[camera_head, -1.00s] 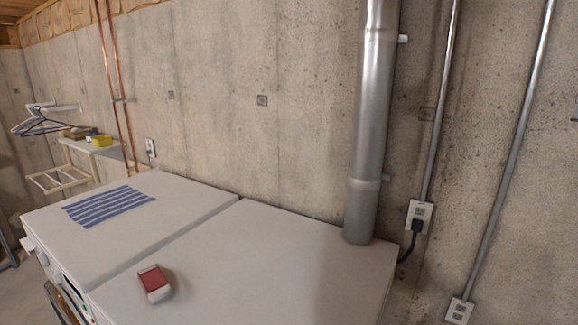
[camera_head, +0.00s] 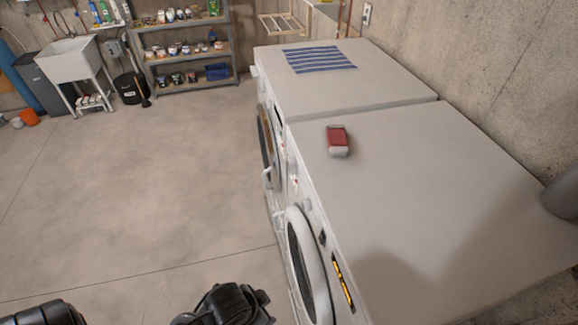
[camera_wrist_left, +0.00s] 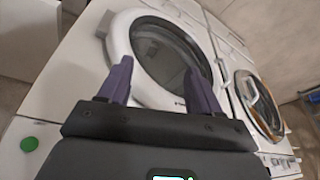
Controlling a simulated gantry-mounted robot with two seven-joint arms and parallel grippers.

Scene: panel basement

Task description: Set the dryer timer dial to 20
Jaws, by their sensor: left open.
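The near white machine (camera_head: 430,185), with a silver pipe behind it, appears to be the dryer. Its round door (camera_head: 307,270) and an orange-lit panel area (camera_head: 343,283) show on its front. In the left wrist view its round door (camera_wrist_left: 165,55) fills the upper middle and a green round button (camera_wrist_left: 29,144) sits at lower left. I cannot make out the timer dial or its setting. My left gripper (camera_wrist_left: 158,66) is open and empty, its purple fingers in front of the machine's face. My right gripper is not in view.
The second white machine (camera_head: 335,95) stands beyond, with a striped blue cloth (camera_head: 320,60) on top. A red and white box (camera_head: 338,141) lies on the near top. The pipe (camera_head: 563,192) stands at right. Open concrete floor (camera_head: 130,190) lies left; shelves (camera_head: 190,45) and a sink (camera_head: 75,60) are behind.

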